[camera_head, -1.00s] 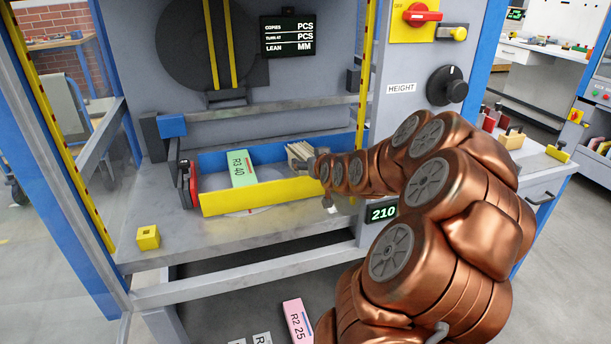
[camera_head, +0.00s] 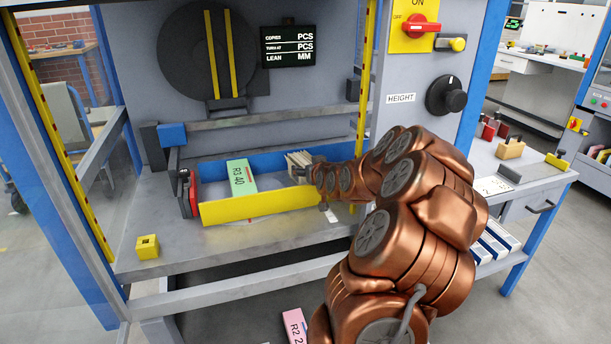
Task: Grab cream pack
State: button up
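A small cream pack (camera_head: 297,159) with a striped, layered look shows at the right end of the tray, by the blue back wall (camera_head: 270,163). My gripper (camera_head: 311,174) is at the right side of the cream pack, touching it or very close. The fingers are small and partly hidden by the arm and the pack, so I cannot tell whether they are open or shut on it.
A green pack (camera_head: 241,178) marked R3 40 leans in the tray behind its yellow front wall (camera_head: 262,206). A red-and-black clamp (camera_head: 188,192) stands at the left end. A yellow block (camera_head: 147,247) sits front left. A pink pack (camera_head: 294,326) lies below the machine.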

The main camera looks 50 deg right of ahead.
jog(key=shift+w+d+f, duration=0.15)
jog(key=shift+w+d, duration=0.15)
jog(key=shift+w, duration=0.2)
jog(key=shift+c, duration=0.4)
grip_shut()
